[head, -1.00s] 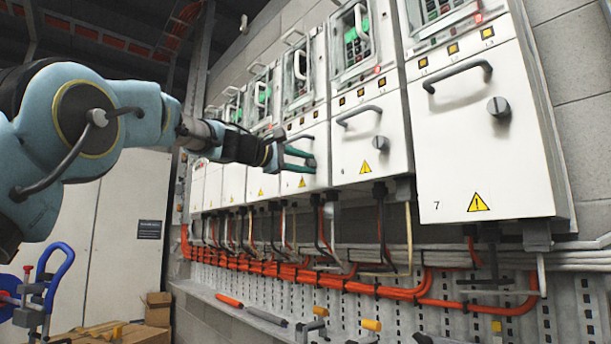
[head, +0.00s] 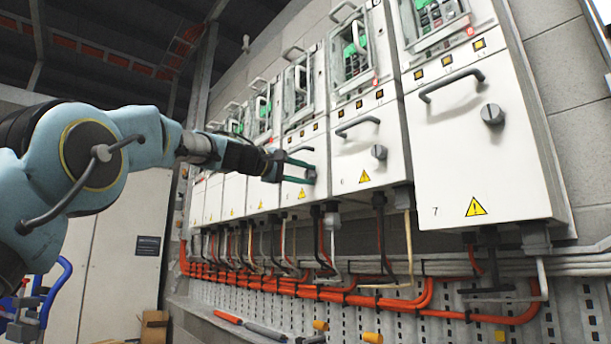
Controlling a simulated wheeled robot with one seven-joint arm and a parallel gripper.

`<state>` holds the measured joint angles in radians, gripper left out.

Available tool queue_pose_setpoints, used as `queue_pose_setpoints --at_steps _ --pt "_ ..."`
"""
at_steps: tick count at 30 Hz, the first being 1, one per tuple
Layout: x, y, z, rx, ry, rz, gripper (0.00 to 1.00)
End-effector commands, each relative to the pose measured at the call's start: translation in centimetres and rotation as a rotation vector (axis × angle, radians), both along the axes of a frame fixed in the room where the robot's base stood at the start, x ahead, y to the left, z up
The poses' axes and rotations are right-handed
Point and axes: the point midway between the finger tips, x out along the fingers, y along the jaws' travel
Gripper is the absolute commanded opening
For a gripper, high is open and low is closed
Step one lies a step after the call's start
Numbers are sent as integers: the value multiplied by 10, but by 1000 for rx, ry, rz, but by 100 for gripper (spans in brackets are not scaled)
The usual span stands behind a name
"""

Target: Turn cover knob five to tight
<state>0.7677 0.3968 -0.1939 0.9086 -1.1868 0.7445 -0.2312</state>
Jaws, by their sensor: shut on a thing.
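The white cover of the fifth cabinet (head: 292,207) stands in the row, third from the right. Its small grey round knob (head: 311,176) is partly hidden by my fingers. My gripper (head: 311,171) reaches in from the left at this cover, its two teal fingers shut on the knob, one above and one below. The knob's pointer direction is too small to tell. A yellow warning triangle (head: 301,193) shows just below the fingers.
The sixth cabinet's knob (head: 379,152) and the seventh's knob (head: 492,114) are to the right, with bar handles (head: 451,83) beside them. Orange cables (head: 380,299) run below the cabinets. A blue-framed object (head: 58,290) is at lower left.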

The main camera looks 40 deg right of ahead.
Motion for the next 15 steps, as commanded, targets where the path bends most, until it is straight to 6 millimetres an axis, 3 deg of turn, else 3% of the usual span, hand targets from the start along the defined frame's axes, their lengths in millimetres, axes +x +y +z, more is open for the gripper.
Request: queue_pose_setpoints --at_steps 3,4,11,15 --pt "1 0 1 -2 0 3 0" --pt "1 0 1 -2 0 3 38" --pt "0 0 0 -1 1 2 64" --pt "0 0 0 0 1 1 66"
